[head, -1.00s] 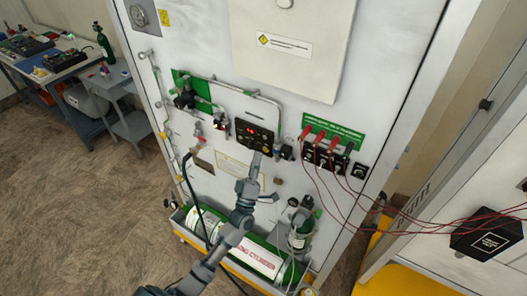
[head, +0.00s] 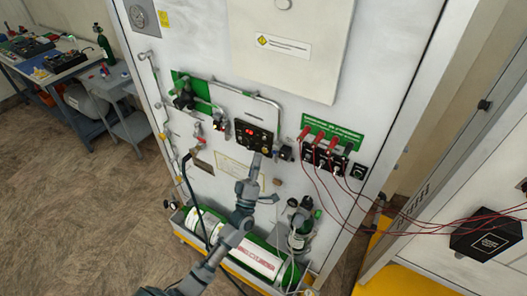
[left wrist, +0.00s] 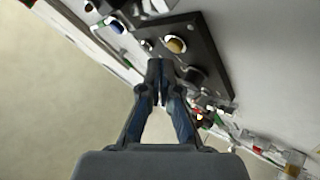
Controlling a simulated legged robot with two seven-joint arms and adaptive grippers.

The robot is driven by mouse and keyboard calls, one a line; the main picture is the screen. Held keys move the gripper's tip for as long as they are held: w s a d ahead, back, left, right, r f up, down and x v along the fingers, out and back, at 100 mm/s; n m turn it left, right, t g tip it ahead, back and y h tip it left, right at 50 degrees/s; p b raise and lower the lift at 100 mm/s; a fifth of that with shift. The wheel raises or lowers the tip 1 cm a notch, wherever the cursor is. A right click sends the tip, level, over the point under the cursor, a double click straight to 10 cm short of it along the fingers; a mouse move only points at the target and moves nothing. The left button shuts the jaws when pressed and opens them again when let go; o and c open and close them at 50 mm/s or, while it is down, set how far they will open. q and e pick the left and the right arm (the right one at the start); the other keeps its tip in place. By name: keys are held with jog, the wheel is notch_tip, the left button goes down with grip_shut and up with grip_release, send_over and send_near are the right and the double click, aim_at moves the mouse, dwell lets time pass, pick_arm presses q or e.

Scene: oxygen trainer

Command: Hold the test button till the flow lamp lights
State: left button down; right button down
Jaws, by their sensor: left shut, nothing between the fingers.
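The black control panel (head: 254,137) is on the white upright board, with a small red lit display (head: 249,131). My left gripper (head: 256,158) is shut and empty, its tips at the panel's lower edge. In the left wrist view the shut fingertips (left wrist: 159,66) lie in front of the panel (left wrist: 208,55). A brass-coloured round button (left wrist: 176,45) is just beyond the tips, and a dark round knob (left wrist: 195,75) is to their right. I cannot tell whether the tips touch anything. I cannot read which control is the test button or make out a lit flow lamp. My right gripper is out of view.
Pipes and valves (head: 185,98) run left of the panel. Red leads (head: 333,142) plug into sockets at right and trail to a black box (head: 484,240). A green and white cylinder (head: 253,257) lies in the trough below. A workbench (head: 62,62) stands at far left.

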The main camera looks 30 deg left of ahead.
pick_arm(q)
jog(key=shift+d, duration=0.1)
jog(key=shift+w+d+r, duration=0.15)
jog(key=shift+w+d, duration=0.05)
jog(key=shift+w, duration=0.15)
jog(key=shift+w, duration=0.3)
dwell(0.7)
jog(key=shift+w, duration=0.1)
dwell(1.1)
dwell(0.9)
jog(key=shift+s+a, duration=0.15)
jog(key=shift+s, duration=0.65)
